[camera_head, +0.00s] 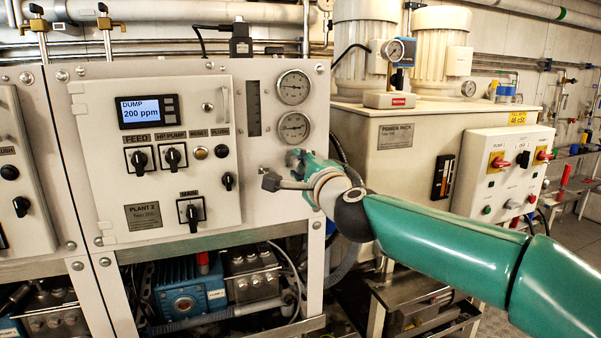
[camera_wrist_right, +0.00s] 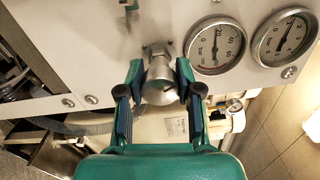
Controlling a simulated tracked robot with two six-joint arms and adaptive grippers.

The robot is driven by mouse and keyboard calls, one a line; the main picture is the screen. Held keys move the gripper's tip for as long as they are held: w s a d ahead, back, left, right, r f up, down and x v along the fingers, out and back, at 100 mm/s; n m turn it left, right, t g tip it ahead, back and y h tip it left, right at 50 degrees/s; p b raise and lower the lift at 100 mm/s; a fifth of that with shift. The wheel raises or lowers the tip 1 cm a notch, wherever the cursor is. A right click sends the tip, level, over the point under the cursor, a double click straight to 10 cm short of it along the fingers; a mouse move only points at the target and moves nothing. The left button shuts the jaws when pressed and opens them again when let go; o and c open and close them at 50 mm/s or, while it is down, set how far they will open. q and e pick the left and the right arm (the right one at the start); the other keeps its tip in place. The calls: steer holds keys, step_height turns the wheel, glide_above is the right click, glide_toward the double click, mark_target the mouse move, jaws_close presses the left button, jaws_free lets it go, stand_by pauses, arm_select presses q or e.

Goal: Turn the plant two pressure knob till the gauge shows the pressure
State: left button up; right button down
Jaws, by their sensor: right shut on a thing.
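The pressure knob (camera_wrist_right: 161,80) is a silver metal knob on the white plant two panel (camera_head: 160,160). My right gripper (camera_wrist_right: 159,85) has a finger on each side of the knob and is shut on it. In the head view my right gripper (camera_head: 298,160) is at the panel's right edge, just below the lower gauge, and hides the knob. The lower gauge (camera_head: 293,127) and upper gauge (camera_head: 293,87) have white round dials; I cannot read their needles exactly. The wrist view shows the nearer gauge (camera_wrist_right: 214,45) beside the knob, marked in bar. My left gripper is out of view.
The display (camera_head: 148,111) reads DUMP, 200 ppm. Black switches (camera_head: 174,158) and a MAIN switch (camera_head: 190,210) sit on the panel's door. A power pack (camera_head: 398,140) with a control box (camera_head: 508,170) stands at right. Blue pump (camera_head: 185,290) is below.

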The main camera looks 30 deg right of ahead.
steer(key=m, duration=0.2)
steer(key=m+b, duration=0.1)
steer(key=m, duration=0.1)
steer(key=m+b, duration=0.1)
steer(key=m, duration=0.1)
steer(key=shift+f, duration=0.35)
steer(key=m+b, duration=0.1)
steer(key=m, duration=0.4)
steer(key=shift+m, duration=0.3)
steer(key=c, duration=0.7)
jaws_free()
steer(key=shift+d+r, duration=0.1)
steer(key=shift+c, duration=0.2)
steer(key=shift+r, duration=0.1)
steer(key=shift+s, duration=0.1)
